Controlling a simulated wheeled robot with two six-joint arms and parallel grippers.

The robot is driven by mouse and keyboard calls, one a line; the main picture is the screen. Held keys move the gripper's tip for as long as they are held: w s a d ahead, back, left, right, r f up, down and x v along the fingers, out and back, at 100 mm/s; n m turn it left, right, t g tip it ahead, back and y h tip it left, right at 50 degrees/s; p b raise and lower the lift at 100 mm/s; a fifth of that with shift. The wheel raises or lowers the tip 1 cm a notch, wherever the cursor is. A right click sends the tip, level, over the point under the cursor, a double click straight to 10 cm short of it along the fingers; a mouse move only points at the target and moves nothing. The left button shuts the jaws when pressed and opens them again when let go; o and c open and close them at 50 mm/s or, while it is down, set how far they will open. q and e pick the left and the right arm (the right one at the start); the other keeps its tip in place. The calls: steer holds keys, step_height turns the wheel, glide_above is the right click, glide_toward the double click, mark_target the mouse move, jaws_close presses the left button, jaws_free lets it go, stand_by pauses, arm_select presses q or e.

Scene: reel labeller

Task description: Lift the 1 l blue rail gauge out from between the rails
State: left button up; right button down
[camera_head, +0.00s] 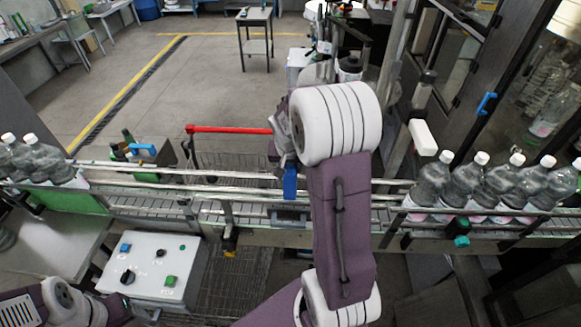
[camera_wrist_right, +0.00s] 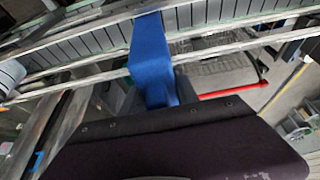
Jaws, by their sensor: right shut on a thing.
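The blue rail gauge (camera_head: 290,181) is a plain blue block at the conveyor's guide rails, in the middle of the head view. In the right wrist view the gauge (camera_wrist_right: 151,55) stretches across the near rail toward the slatted belt. My right gripper (camera_head: 284,152) is shut on the gauge's upper end; my forearm hides part of it. I cannot tell whether the gauge's lower end is still between the rails or just above them. Of my left arm, only links show at the lower left; its gripper is out of view.
Bottles stand on the conveyor (camera_head: 150,194) at left and right (camera_head: 485,185); the belt around the gauge is clear. A red bar (camera_head: 230,130) lies behind the rails. A control box (camera_head: 152,268) with buttons stands in front.

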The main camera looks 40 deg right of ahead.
step_height(320, 180, up, 4)
steer(key=p, duration=0.2)
steer(key=shift+p, duration=0.3)
arm_select(q)
steer(key=shift+r, duration=1.7)
arm_select(e)
steer(key=shift+r, duration=0.95)
